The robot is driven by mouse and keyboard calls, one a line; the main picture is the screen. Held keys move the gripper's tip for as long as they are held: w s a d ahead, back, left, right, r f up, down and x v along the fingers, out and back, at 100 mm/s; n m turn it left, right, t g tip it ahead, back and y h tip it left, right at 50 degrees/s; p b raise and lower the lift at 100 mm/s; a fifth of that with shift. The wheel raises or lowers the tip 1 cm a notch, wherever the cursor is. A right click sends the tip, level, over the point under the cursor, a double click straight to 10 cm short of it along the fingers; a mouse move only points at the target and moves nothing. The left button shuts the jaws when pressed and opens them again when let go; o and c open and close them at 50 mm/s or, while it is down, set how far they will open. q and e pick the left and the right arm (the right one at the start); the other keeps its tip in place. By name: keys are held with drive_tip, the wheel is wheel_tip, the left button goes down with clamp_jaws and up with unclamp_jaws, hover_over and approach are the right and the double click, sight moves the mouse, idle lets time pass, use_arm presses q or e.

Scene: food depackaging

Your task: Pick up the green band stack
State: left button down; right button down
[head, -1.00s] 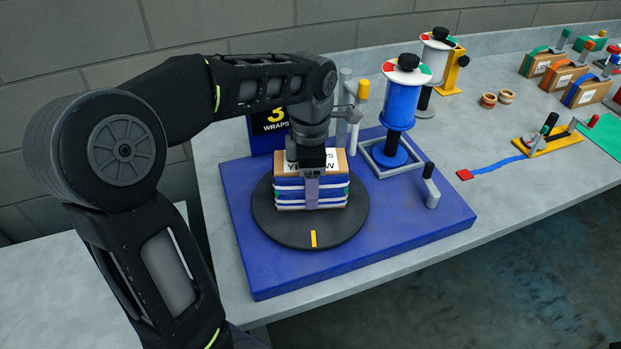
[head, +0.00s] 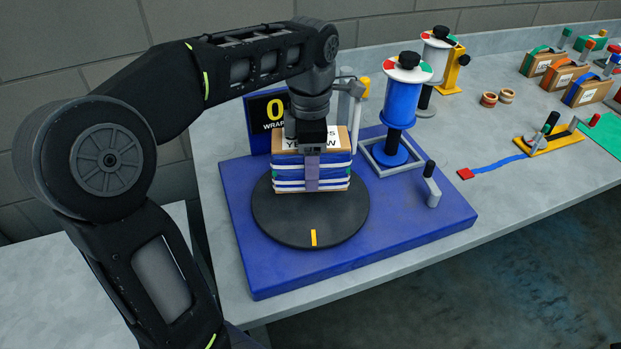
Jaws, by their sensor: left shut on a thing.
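A stack (head: 336,172) wrapped in blue and white bands, with brown board and a printed label on top, hangs above the round black turntable (head: 290,225). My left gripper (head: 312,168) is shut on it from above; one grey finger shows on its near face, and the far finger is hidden. The stack looks level and apart from the turntable. Boxes with a green band (head: 541,63) stand at the back right. My right gripper is not in view.
A blue spool (head: 401,105) on a post stands right of the turntable, with a small grey crank (head: 431,188) in front. A display (head: 268,118) reading 0 stands behind the stack.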

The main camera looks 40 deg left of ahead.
use_arm(q)
wheel_tip(320, 180, up, 4)
drive_tip(key=p, duration=0.2)
drive_tip(key=shift+r+p, duration=0.1)
drive_tip(key=shift+p, duration=0.2)
drive_tip(key=shift+r+p, duration=0.55)
drive_tip(key=shift+f, duration=0.1)
